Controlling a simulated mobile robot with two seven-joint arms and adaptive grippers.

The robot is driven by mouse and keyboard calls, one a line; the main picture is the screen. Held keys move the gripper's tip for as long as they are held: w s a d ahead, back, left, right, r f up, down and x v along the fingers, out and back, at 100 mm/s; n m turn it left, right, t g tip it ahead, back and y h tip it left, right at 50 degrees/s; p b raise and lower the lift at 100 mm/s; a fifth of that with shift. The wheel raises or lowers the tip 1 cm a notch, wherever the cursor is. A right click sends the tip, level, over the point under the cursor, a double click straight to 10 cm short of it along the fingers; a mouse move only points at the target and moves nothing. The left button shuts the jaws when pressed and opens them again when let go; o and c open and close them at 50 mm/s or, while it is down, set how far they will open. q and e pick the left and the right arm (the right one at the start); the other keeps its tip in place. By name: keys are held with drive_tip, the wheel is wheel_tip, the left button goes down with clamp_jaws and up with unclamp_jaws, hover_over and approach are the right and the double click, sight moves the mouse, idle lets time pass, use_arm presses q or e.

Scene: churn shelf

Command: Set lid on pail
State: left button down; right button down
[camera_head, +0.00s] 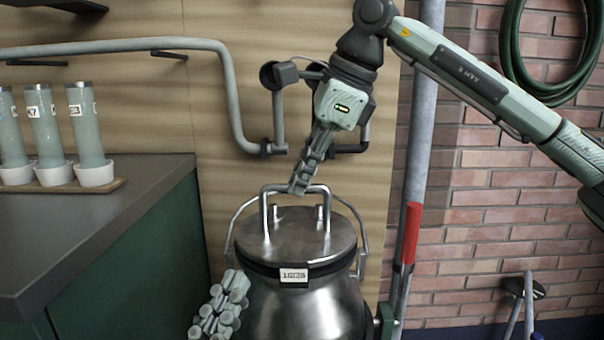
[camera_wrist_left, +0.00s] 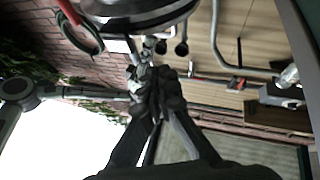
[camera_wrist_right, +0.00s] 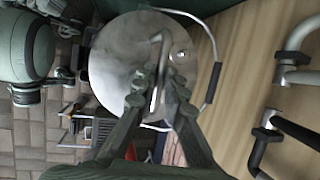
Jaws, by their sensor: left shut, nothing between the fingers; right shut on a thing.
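The pail (camera_head: 300,312) is a shiny metal churn with a dark band and white label at its neck. The round metal lid (camera_head: 295,238) is at the pail's mouth, roughly level; I cannot tell whether it is fully seated. It also shows in the right wrist view (camera_wrist_right: 112,62). My right gripper (camera_head: 301,184) is shut on the lid's handle from above, also seen in the right wrist view (camera_wrist_right: 158,84). My left gripper (camera_head: 232,288) is shut and empty at the pail's left side; its fingers show in the left wrist view (camera_wrist_left: 150,78).
A dark counter (camera_head: 95,215) at the left holds a rack (camera_head: 65,187) with several pale tubes. Grey pipes (camera_head: 110,46) run along the wooden wall behind. A grey post with a red sleeve (camera_head: 411,235) stands right of the pail. A green hose (camera_head: 512,50) hangs on the brick wall.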

drive_tip(key=c, duration=1.5)
unclamp_jaws()
drive_tip(key=shift+c, duration=0.2)
drive_tip(key=shift+o, duration=0.2)
drive_tip(key=shift+f, duration=0.15)
drive_tip(key=v, duration=1.2)
drive_tip(key=shift+s, duration=0.1)
